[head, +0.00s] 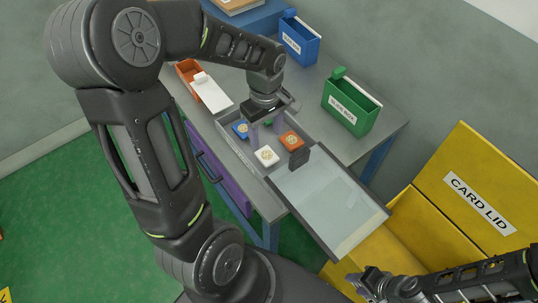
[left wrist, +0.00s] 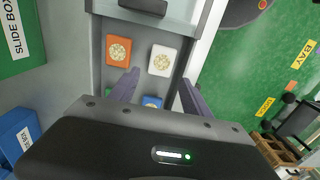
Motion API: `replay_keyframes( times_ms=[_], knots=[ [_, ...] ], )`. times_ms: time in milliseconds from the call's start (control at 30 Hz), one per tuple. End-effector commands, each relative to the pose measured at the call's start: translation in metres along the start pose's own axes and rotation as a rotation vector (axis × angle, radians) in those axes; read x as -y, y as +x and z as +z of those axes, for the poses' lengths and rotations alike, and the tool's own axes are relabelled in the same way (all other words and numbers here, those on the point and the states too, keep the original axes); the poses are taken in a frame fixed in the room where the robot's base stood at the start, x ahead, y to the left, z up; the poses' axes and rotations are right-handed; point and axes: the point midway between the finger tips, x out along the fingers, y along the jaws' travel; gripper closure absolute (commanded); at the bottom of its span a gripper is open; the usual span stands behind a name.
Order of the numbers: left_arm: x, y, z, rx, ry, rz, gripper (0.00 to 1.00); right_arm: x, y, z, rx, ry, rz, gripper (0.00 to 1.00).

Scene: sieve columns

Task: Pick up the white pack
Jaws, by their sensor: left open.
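The white pack (head: 266,156) lies flat in a shallow grey tray (head: 319,252), with a round tan mark on its top. It also shows in the left wrist view (left wrist: 162,60). My left gripper (head: 267,140) is open and empty above the tray, pointing down. In the left wrist view its two fingertips (left wrist: 158,78) are spread to either side, with the white pack just beyond them and a blue pack (left wrist: 152,101) nearer. My right gripper (head: 368,286) is at the bottom right, away from the tray; its jaws are unclear.
An orange pack (head: 291,140) lies beside the white one; a green pack is partly hidden. A green slide box (head: 350,106), a blue box (head: 299,40) and an orange box (head: 188,69) stand around.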

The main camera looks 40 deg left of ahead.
Motion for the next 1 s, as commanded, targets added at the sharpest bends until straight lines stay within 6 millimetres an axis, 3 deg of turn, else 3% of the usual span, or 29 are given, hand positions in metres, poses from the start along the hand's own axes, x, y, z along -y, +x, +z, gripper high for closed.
replay_keyframes(
  times_ms=[167,400,767,1000],
  knots=[
    [0.000,0.004,0.000,0.001,0.000,-0.002,0.44,0.000,0.000,0.000,0.000,0.000,0.000,0.64],
    [0.001,0.025,0.000,0.001,0.000,-0.001,0.44,0.000,-0.001,0.000,0.000,0.000,0.000,0.64],
    [0.001,0.030,0.000,0.001,0.001,-0.002,0.44,0.001,-0.002,0.000,0.000,0.000,0.001,0.64],
    [0.004,0.063,0.001,0.003,0.001,-0.005,0.44,0.003,-0.008,0.000,0.000,0.000,0.000,0.64]
  ],
)
